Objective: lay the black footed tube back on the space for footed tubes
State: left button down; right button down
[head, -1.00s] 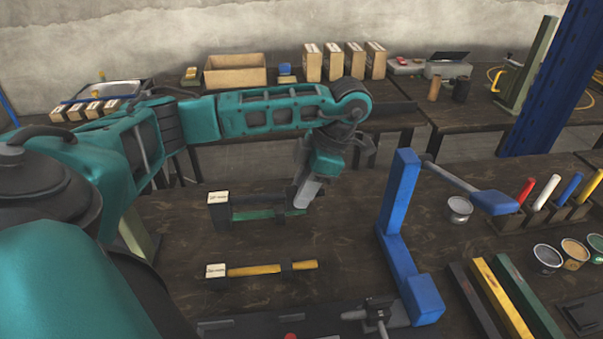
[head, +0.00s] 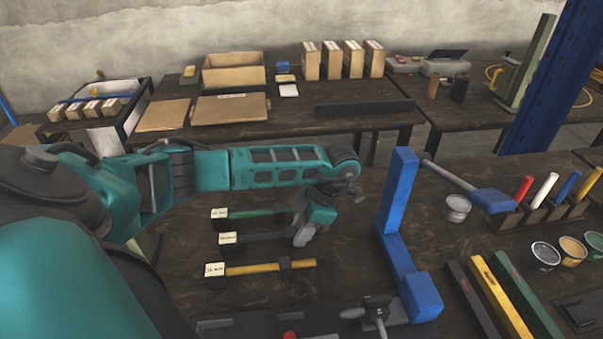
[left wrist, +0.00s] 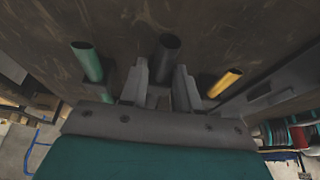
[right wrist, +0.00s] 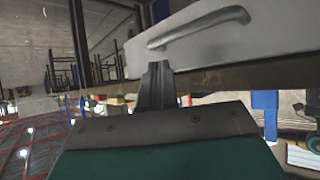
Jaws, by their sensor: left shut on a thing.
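The black footed tube (head: 262,237) lies level between the green footed tube (head: 262,215) and the yellow footed tube (head: 256,268), a white label at its left end. My left gripper (head: 301,236) is shut on its right end. In the left wrist view the black tube's open end (left wrist: 165,48) shows between the fingers (left wrist: 162,88), with the green tube (left wrist: 88,62) and yellow tube (left wrist: 224,84) either side. The tube is at or just above the table; I cannot tell if it touches. My right gripper (right wrist: 160,85) is shut and empty, seen only in the right wrist view.
A blue press frame (head: 396,235) stands just right of the tubes. A dark fixture (head: 255,325) lies at the front edge. The table between yellow tube and fixture is clear.

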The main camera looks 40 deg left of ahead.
pick_arm(q)
jog(key=c, duration=0.8)
grip_release()
jog(key=shift+r, duration=0.1)
jog(key=v, duration=0.7)
jog(key=shift+w+r, duration=0.1)
jog(key=shift+r, duration=0.05)
jog(key=shift+d, duration=0.1)
